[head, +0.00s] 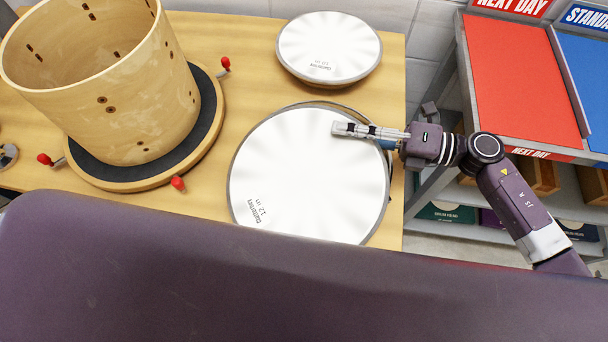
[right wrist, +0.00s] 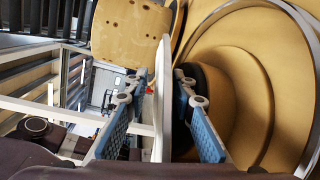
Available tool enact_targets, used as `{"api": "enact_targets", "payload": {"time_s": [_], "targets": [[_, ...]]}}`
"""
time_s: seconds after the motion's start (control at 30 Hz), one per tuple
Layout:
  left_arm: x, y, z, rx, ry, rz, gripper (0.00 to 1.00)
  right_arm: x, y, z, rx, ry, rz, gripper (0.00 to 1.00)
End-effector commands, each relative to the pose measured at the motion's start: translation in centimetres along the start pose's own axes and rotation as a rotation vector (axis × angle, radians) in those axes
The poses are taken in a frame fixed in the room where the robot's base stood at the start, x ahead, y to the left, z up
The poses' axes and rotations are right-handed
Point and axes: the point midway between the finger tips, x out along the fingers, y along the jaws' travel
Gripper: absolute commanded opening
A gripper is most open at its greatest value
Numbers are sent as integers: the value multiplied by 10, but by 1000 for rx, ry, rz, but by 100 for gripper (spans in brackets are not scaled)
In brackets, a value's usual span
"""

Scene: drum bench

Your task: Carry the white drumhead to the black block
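A large white drumhead (head: 300,185), marked 12 in, is near the right edge of the wooden bench in the head view. Dark hoop edges show beside its upper and right rims. My right gripper (head: 338,129) reaches in from the right, with one finger over its upper right part. In the right wrist view the drumhead (right wrist: 162,95) is edge-on between the two blue-padded fingers, with some gap showing beside the pads. That gripper looks open around the rim; contact is hard to judge. My left gripper is not in view. I cannot make out a black block.
A smaller white drumhead (head: 325,48) lies on the bench behind. A wooden drum shell (head: 110,85) stands on a round dark-topped base (head: 205,120) with red-knobbed levers at left. A shelf with red (head: 520,80) and blue trays stands right of the bench.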

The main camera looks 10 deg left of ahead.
Motion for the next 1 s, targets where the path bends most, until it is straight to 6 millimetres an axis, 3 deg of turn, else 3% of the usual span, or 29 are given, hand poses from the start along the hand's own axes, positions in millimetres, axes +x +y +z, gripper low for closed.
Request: {"api": "enact_targets", "payload": {"time_s": [0.17, 0.4, 0.63, 1.0], "targets": [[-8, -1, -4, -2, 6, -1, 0, 20, 2, 1, 0, -1, 1, 24], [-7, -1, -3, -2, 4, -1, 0, 22, 0, 0, 0, -1, -1, 24], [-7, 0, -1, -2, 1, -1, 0, 21, 0, 0, 0, -1, 0, 0], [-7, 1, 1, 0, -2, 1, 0, 21, 0, 0, -1, -1, 0, 0]]}}
